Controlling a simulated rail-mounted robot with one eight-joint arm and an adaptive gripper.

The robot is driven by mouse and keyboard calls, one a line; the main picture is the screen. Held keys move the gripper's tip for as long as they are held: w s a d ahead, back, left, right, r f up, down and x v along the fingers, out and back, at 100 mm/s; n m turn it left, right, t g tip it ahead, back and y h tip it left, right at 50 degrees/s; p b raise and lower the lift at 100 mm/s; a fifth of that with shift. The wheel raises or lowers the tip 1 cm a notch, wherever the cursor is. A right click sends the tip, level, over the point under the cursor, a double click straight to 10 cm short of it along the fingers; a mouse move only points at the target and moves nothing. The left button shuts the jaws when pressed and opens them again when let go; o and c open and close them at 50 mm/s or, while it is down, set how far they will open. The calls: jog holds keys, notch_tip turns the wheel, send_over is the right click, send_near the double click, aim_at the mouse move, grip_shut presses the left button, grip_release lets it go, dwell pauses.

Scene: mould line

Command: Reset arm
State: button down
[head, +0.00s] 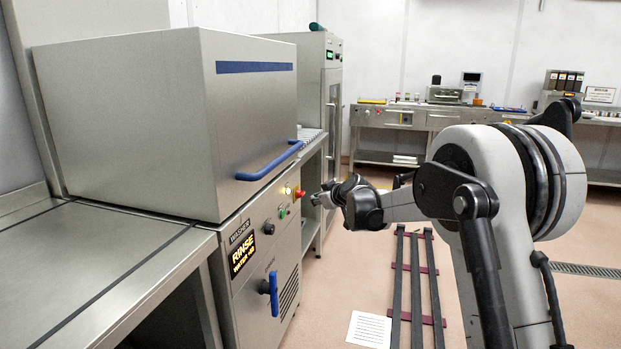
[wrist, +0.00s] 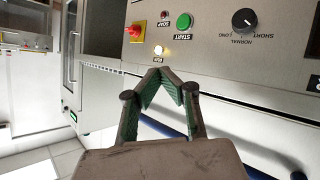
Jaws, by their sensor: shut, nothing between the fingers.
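My gripper (head: 317,199) is at the end of my arm, in front of the right part of the washer's control panel. In the wrist view my gripper (wrist: 157,74) is shut, its fingertips meeting with nothing between them. The fingertips appear just below a lit lamp (wrist: 158,50) and the green start button (wrist: 184,20); I cannot tell the exact gap to the panel. The washer (head: 135,120) has its hood down, with a blue bar handle (head: 268,162). Its display (head: 242,253) glows amber and reads RINSE.
A steel counter (head: 85,275) adjoins the washer at left. A tall cabinet (head: 328,80) stands behind it. Dark floor rails (head: 416,285) run beside my arm, with a paper sheet (head: 369,329) on the floor. Benches (head: 440,117) line the back wall.

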jog(key=s+d+r+m+g+h, duration=0.1)
jog(key=s+d+r, duration=0.2)
jog(key=s, duration=0.7)
jog(key=s+d+r+m+h, duration=0.1)
jog(key=s+d+r+m, duration=0.15)
jog(key=s, duration=0.65)
jog(key=s+d+r+m+g+h, duration=0.1)
jog(key=s+d+r, duration=0.3)
jog(key=s, duration=0.6)
jog(key=s+d+f+m+g+h, duration=0.1)
jog(key=s+d+f+m, duration=0.15)
jog(key=s, duration=0.75)
jog(key=s+d+f+m+g+h, duration=0.1)
jog(key=s+d+f, duration=0.25)
jog(key=s, duration=0.65)
jog(key=s+d+f+m+h, duration=0.1)
jog(key=s+d+f+m, duration=0.2)
jog(key=s, duration=0.7)
notch_tip(320, 180, up, 11)
jog(key=n+p, duration=0.1)
jog(key=p, duration=1.1)
jog(key=shift+a, duration=0.2)
